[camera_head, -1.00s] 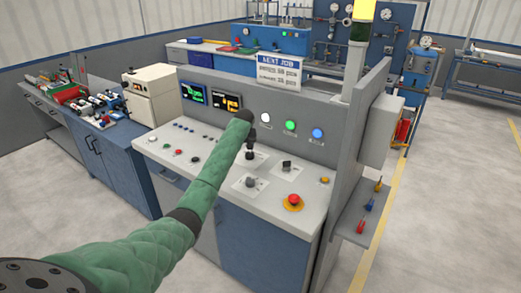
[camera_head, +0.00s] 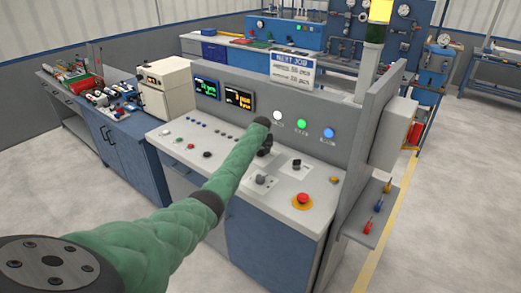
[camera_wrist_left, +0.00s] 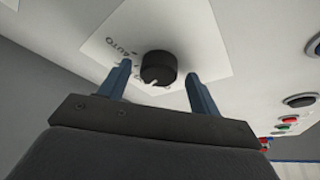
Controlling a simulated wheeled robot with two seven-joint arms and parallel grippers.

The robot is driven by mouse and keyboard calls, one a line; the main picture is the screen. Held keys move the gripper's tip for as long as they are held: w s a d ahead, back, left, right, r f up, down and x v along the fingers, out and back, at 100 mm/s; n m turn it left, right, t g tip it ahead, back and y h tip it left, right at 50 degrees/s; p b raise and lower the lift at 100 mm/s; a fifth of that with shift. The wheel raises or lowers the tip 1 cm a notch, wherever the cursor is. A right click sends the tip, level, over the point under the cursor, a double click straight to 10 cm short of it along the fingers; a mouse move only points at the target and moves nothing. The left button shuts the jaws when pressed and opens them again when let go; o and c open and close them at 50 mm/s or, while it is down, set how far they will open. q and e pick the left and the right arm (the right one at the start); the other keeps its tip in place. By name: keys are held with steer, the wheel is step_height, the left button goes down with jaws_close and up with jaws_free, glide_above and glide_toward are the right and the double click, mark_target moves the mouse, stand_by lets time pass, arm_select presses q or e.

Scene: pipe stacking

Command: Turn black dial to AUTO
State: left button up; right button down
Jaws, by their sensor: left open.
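The black dial (camera_wrist_left: 158,67) sits on a white plate on the console and has a white pointer mark on its lower edge. The printed word AUTO (camera_wrist_left: 126,47) is to its upper left in the left wrist view; the mark points away from it. My left gripper (camera_wrist_left: 158,72) is open, one finger on each side of the dial; I cannot tell whether they touch it. In the head view my left gripper (camera_head: 265,147) is small and dark above the console top, and it hides what lies under it. My right gripper is not in view.
Other dials stand close by on the console, one to the right (camera_head: 297,163) and one in front (camera_head: 261,180). A red emergency button (camera_head: 302,200) is at the front right. The upright panel with lit lamps (camera_head: 301,124) rises behind.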

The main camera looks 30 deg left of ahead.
arm_select(q)
steer(key=shift+w+f, duration=0.15)
steer(key=shift+c, duration=0.4)
steer(key=c, duration=0.9)
